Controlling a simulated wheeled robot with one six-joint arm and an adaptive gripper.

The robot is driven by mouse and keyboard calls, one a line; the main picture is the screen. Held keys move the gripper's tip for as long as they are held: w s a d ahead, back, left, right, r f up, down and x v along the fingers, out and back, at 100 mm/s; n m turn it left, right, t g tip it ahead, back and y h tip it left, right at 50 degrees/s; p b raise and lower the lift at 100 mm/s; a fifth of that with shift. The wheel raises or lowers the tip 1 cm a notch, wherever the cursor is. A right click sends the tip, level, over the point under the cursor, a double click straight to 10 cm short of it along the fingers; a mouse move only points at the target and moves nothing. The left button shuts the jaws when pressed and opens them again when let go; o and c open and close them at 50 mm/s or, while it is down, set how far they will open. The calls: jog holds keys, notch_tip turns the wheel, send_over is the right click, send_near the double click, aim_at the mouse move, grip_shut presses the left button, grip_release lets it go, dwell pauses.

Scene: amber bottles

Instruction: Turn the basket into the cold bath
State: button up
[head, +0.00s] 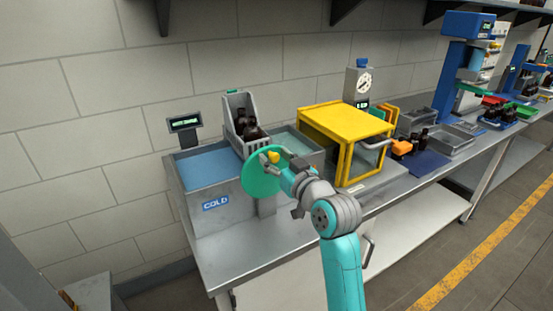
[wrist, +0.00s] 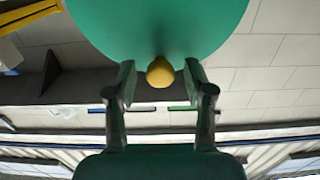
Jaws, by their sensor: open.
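The grey basket (head: 240,112) holds several dark amber bottles (head: 248,129) and stands tilted between the two baths. The cold bath (head: 210,168), labelled COLD, is at left with blue water. A green disc-shaped wheel (head: 259,177) is at the front of the baths, with a yellow knob (head: 273,156) on its face. My gripper (head: 272,153) is at the knob. In the wrist view, my gripper's fingers (wrist: 160,76) stand open on either side of the yellow knob (wrist: 160,73), with gaps visible. The green wheel (wrist: 158,28) fills the top there. The basket's lower part is hidden.
A second bath (head: 290,139) with pale water lies right of the basket. A yellow-framed box (head: 345,125) stands close to my arm's right. A small display (head: 184,123) stands behind the cold bath. Bottles and trays (head: 452,138) are farther right.

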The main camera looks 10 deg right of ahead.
grip_shut()
